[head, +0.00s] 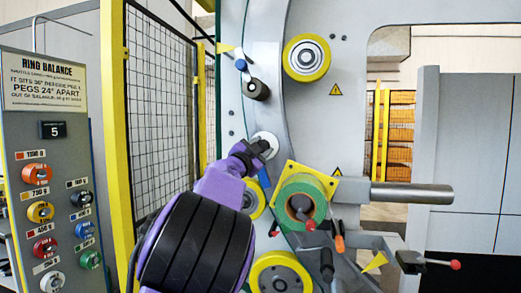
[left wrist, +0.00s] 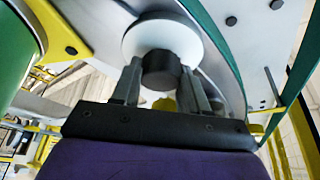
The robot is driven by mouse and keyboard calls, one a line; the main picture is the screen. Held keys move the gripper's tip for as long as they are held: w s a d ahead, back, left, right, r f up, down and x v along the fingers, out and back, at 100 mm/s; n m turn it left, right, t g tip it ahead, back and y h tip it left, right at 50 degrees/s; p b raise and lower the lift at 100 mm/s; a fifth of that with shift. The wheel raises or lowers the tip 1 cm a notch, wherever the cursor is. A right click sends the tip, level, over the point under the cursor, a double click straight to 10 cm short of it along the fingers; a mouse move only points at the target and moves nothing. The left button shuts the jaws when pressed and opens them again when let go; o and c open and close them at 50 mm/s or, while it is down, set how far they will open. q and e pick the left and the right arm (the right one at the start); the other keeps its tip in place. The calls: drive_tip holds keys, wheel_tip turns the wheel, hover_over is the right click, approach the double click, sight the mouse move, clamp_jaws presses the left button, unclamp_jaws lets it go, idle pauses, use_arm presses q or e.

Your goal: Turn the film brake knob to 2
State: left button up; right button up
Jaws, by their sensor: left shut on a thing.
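The film brake knob (left wrist: 160,70) is a dark round knob in front of a pale round dial plate (left wrist: 158,36). My left gripper (left wrist: 163,80) is shut on the knob, with one grey finger on each side of it. In the head view the dial plate (head: 266,137) shows on the machine's curved grey ring, partly covered by my left gripper (head: 264,147). The knob itself is mostly hidden there. I cannot read any number or pointer on the dial in either view. My right gripper is not in view.
A green roll (head: 303,194) on a yellow plate sits right of and below the dial. Yellow rollers (head: 306,57) stand above and below. A grey bar (head: 412,196) sticks out right. A panel of coloured knobs (head: 52,150) and a mesh fence (head: 160,105) are at left.

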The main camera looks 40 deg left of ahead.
use_arm(q)
drive_tip(key=shift+r+n+y+b, duration=0.1)
drive_tip(key=shift+n+y+b, duration=0.1)
drive_tip(key=shift+n+y, duration=0.9)
drive_tip(key=shift+n+y+b, duration=0.2)
drive_tip(key=shift+n+y, duration=0.15)
drive_tip(key=shift+n, duration=1.35)
drive_tip(key=shift+r+n+y+b, duration=0.1)
drive_tip(key=shift+n+y+b, duration=0.1)
drive_tip(key=shift+n+y, duration=0.9)
drive_tip(key=shift+n+h, duration=0.35)
drive_tip(key=shift+n, duration=0.15)
drive_tip(key=o, duration=0.9)
drive_tip(key=shift+o, duration=0.8)
drive_tip(key=shift+w+f, duration=0.15)
drive_tip(key=shift+f, duration=0.05)
drive_tip(key=b+v, duration=0.5)
drive_tip(key=v, duration=0.5)
drive_tip(key=shift+s+d, duration=0.15)
drive_tip(key=shift+s, duration=0.1)
